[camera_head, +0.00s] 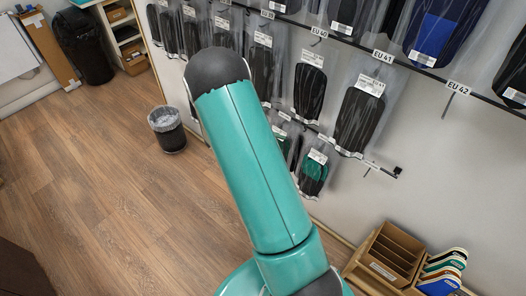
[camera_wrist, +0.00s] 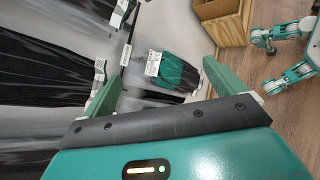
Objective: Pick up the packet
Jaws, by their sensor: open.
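Several clear packets with dark contents hang from wall rails in the head view; which one the task means is not marked. One packet with a green piece (camera_head: 314,170) hangs low, just right of my arm. A packet with a green piece and white label (camera_wrist: 180,75) shows in the wrist view, beyond and between my fingertips. My gripper (camera_wrist: 160,74) is open and empty, its two green fingers wide apart. In the head view my arm hides the gripper and some packets.
The upper rail carries size tags such as EU 41 (camera_head: 383,56). A wooden divided box (camera_head: 390,252) stands low at right beside several coloured insole-shaped pieces (camera_head: 444,268). A waste bin (camera_head: 167,129) stands by the wall. The wooden floor at left is clear.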

